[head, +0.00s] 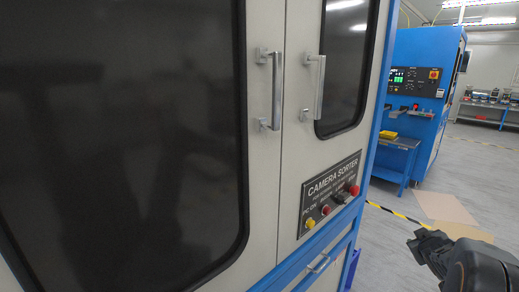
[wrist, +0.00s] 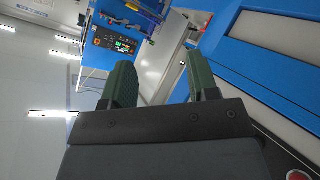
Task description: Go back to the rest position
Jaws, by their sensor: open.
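My gripper (head: 428,243) shows at the lower right of the head view, dark and low in front of the floor, to the right of the sorter cabinet. In the wrist view, the two green fingers of my gripper (wrist: 160,85) stand apart with nothing between them. The camera sorter (head: 265,190) fills the left and middle of the head view, with two dark windows and two closed doors with metal handles. Its label panel (head: 330,194) carries yellow, red and dark buttons. Part of the sorter's blue and pale side (wrist: 265,60) shows at the right of the wrist view.
A blue machine (head: 420,90) with a lit control panel stands at the back right; it also shows tilted in the wrist view (wrist: 108,45). A yellow item (head: 388,135) lies on its side shelf. Brown sheets (head: 445,208) and yellow-black tape mark the floor. Open floor lies at the right.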

